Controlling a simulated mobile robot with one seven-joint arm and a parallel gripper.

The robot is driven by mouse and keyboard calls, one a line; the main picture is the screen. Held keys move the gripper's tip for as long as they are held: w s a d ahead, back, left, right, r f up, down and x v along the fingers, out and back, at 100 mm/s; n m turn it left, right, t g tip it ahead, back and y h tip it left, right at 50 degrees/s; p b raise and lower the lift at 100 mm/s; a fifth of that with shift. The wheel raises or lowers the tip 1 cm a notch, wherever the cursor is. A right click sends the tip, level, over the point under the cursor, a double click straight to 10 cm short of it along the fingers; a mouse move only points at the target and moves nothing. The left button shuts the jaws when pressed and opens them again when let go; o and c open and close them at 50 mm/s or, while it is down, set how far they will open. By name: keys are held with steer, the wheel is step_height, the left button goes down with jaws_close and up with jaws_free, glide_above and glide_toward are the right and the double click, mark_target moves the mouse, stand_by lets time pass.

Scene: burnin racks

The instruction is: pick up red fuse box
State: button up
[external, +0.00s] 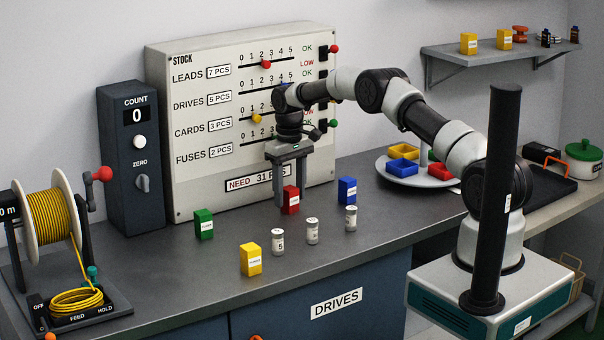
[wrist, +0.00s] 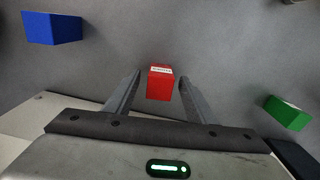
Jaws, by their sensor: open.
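The red fuse box (external: 291,201) stands upright on the grey counter, between the green and blue boxes. My gripper (external: 288,183) is above it, pointing down, with its fingers open. In the wrist view the red fuse box (wrist: 160,83) shows between the two fingertips of my gripper (wrist: 159,88), with a visible gap on each side. A white label shows on its edge. I cannot tell exactly how far down the fingers reach beside the box.
A green box (external: 204,224), a blue box (external: 347,190) and a yellow box (external: 251,259) stand around it. Several small white cylinders, one a front canister (external: 278,242), stand in front. The stock panel (external: 200,180) rises close behind. Bare counter (external: 150,270) lies left of the yellow box.

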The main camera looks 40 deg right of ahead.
steer(key=c, duration=1.2)
steer(key=shift+o, duration=0.2)
